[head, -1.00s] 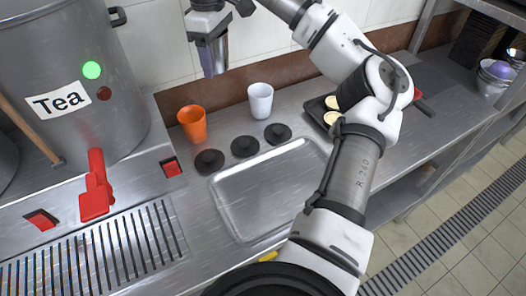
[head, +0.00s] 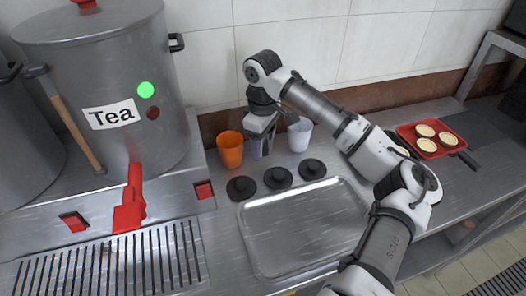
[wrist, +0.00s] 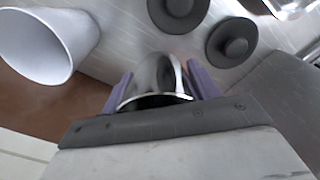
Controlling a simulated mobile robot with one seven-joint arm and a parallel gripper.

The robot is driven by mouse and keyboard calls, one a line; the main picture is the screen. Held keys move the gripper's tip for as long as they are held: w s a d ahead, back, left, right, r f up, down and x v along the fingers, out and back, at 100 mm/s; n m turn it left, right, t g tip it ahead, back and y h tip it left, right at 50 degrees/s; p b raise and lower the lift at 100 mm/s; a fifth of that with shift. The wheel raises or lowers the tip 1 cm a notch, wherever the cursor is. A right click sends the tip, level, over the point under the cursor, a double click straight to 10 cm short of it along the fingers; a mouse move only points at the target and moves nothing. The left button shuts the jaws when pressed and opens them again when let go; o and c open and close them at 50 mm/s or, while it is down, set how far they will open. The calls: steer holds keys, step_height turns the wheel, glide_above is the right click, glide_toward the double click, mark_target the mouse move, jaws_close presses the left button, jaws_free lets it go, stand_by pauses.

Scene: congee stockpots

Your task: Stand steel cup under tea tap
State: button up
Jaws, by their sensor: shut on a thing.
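The steel cup (wrist: 158,76) is between the purple fingers of my gripper (wrist: 160,88) in the wrist view, its rim nearest the palm. In the head view my gripper (head: 260,147) points down between the orange cup and the white cup, mostly hiding the steel cup. I cannot tell whether the cup touches the counter. The tea tap, a red lever (head: 131,205), is on the front below the large pot labelled Tea (head: 110,115), left of my gripper. A slotted drip grate (head: 110,262) lies below the tap.
An orange cup (head: 230,150) stands left of my gripper, a white cup (head: 300,134) right; the white one shows in the wrist view (wrist: 48,45). Several black knobbed discs (head: 278,178) lie in front. An empty metal tray (head: 305,228) covers the counter. A red food tray (head: 432,141) is right.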

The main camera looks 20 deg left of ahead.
mark_target(263, 162)
steer(key=shift+f+p, duration=0.3)
steer(key=shift+f, duration=1.9)
steer(key=shift+f, duration=0.1)
steer(key=o, duration=1.1)
steer(key=shift+c, duration=0.2)
